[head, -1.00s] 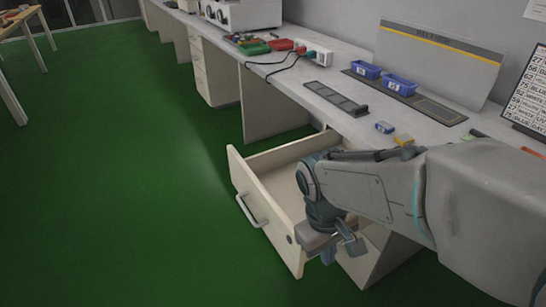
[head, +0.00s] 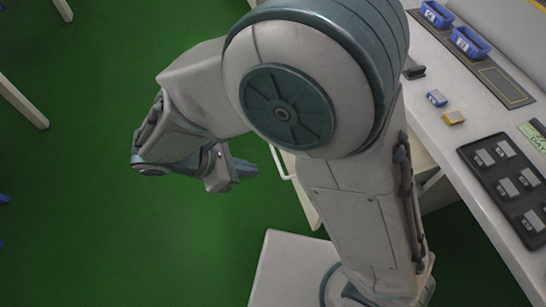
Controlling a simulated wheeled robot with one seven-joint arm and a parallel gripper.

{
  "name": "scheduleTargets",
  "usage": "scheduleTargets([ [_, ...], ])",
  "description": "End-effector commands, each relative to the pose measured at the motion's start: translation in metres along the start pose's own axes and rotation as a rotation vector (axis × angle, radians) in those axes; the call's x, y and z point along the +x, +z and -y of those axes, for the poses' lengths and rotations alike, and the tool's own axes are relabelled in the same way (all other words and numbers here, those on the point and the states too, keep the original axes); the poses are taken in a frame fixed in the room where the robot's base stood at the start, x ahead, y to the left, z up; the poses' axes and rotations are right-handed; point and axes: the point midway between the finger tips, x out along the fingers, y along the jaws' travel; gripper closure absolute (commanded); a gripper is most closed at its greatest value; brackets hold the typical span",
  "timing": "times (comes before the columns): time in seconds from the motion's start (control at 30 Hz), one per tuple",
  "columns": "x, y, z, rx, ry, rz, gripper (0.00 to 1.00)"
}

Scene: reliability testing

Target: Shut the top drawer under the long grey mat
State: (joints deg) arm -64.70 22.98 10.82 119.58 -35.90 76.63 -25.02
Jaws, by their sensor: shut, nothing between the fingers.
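The open drawer sticks out from under the bench; its pale front (head: 304,196) and bar handle (head: 279,163) show beside my arm, which hides most of the drawer. My gripper (head: 242,168) is shut and empty. It is outside the drawer, just left of the handle, with a small gap of green floor between them in the picture. The long grey mat (head: 507,86) lies on the bench top at the upper right, with blue bins (head: 468,43) on it.
The bench top (head: 455,130) runs down the right side. A blue-grey small block (head: 436,98), a yellow one (head: 453,118) and a black tray (head: 505,175) lie on it. Green floor (head: 90,220) is free at the left. A pale table leg (head: 22,102) stands at the far left.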

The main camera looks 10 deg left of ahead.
Motion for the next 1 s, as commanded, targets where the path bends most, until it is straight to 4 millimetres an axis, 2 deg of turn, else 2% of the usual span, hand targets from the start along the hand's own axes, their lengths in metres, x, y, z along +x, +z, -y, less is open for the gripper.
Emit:
scheduleTargets([
  [0.47,0.098,0.000,0.001,0.007,-0.009,0.001,1.00],
  [0.7,0.118,0.024,0.001,0.008,-0.006,-0.002,1.00],
  [1.0,0.123,0.029,0.001,0.005,-0.005,-0.002,1.00],
])
